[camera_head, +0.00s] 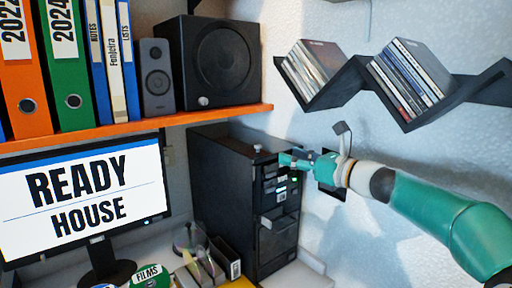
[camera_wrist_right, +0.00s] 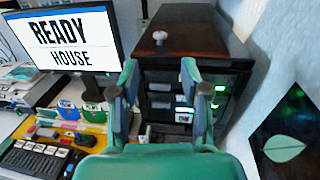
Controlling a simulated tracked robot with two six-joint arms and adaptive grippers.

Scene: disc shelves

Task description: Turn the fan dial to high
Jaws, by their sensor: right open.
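A black tower (camera_head: 235,185) with a brown-black top stands against the wall corner; its front has slots and green lights. A small pale knob (camera_head: 258,148) sits on the tower's top; it also shows in the right wrist view (camera_wrist_right: 160,37). I see no label that tells whether this is the fan dial, and its setting cannot be read. My right gripper (camera_head: 287,160) is open and empty in front of the tower's upper front, with its two teal fingers (camera_wrist_right: 165,80) apart in the wrist view. The fingers hide part of the front panel. My left gripper is not in view.
An orange shelf (camera_head: 130,128) with binders and a black speaker (camera_head: 215,60) hangs above. A monitor (camera_head: 80,195) stands at left. Zigzag disc shelves (camera_head: 355,85) are on the right wall. A keyboard-like device (camera_wrist_right: 40,155) and several desk items crowd the desk.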

